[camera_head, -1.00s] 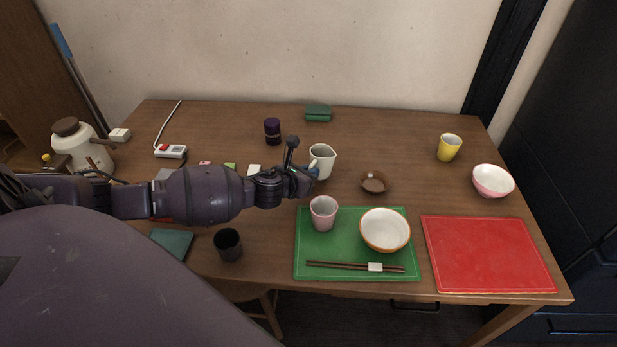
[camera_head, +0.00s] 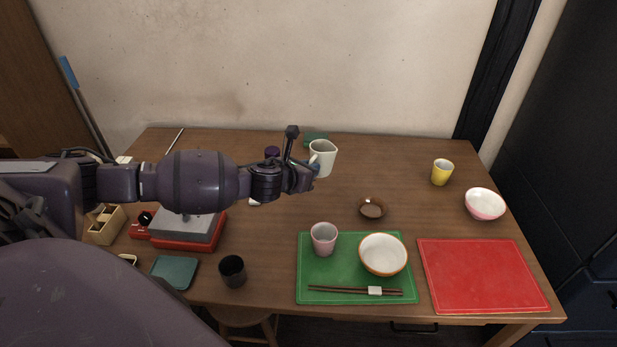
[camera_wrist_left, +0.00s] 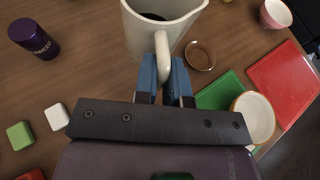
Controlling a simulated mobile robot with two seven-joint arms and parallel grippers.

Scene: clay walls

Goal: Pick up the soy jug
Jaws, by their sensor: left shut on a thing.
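The soy jug (camera_head: 323,156) is cream-white with a spout and a loop handle (camera_wrist_left: 162,55). It is upright and appears raised above the table. My left gripper (camera_head: 313,171) is shut on its handle; the blue fingertips (camera_wrist_left: 165,75) sit on both sides of the handle in the left wrist view. Dark liquid (camera_wrist_left: 153,16) shows inside the jug (camera_wrist_left: 146,36). My right gripper is in neither view.
A small brown dish (camera_head: 372,207) stands on the table in front of the jug. A green mat (camera_head: 310,287) holds a pink cup (camera_head: 324,238) and a bowl (camera_head: 383,253). A dark purple bottle (camera_wrist_left: 33,38) stands left of the jug.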

